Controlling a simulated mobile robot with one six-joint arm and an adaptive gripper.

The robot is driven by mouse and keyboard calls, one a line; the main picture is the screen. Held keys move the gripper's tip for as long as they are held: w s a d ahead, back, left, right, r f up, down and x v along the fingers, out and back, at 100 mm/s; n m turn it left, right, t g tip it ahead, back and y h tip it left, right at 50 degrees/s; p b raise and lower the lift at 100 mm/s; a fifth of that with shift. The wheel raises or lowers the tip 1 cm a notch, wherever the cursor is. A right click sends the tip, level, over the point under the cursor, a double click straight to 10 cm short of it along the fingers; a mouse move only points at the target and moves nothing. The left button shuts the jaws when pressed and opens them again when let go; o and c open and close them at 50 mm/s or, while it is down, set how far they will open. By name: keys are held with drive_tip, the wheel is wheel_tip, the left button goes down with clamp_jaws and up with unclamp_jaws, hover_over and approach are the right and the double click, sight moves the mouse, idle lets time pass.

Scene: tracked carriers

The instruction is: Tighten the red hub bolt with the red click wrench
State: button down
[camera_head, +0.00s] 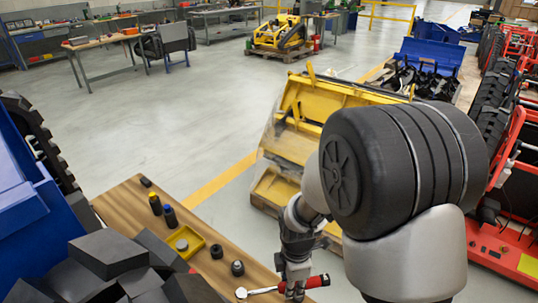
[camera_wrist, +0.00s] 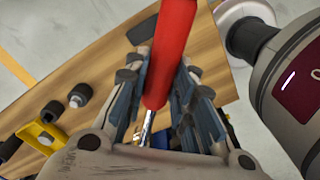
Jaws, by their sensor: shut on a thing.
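The red click wrench (camera_head: 317,282) lies at the front end of the wooden bench, its silver head (camera_head: 241,293) pointing left in the head view. My gripper (camera_head: 292,289) is shut around the wrench's handle. In the wrist view the red handle (camera_wrist: 172,48) runs between the two fingers of my gripper (camera_wrist: 158,85), and the silver shaft (camera_wrist: 147,128) shows below. I cannot tell whether the wrench touches the bench. I cannot make out a red hub bolt in either view.
On the wooden bench (camera_head: 130,207) stand two dark sockets (camera_head: 237,268), a yellow tray (camera_head: 193,249) and two dark cylinders with coloured bands (camera_head: 170,217). Dark blocks (camera_head: 107,254) fill the lower left. A yellow frame (camera_head: 300,140) stands beyond the bench. Red machines (camera_head: 510,235) stand right.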

drive_tip(key=d+m, duration=0.1)
drive_tip(key=m, duration=0.1)
drive_tip(key=w+d+r+m, duration=0.1)
drive_tip(key=m, duration=0.2)
drive_tip(key=d+r+m, duration=0.1)
drive_tip(key=m, duration=0.2)
drive_tip(key=shift+w, duration=0.4)
drive_tip(key=w+d+r+m, duration=0.1)
drive_tip(key=d+m, duration=0.4)
drive_tip(key=m, duration=0.7)
drive_tip(key=shift+w+r, duration=0.4)
drive_tip(key=shift+r, duration=0.5)
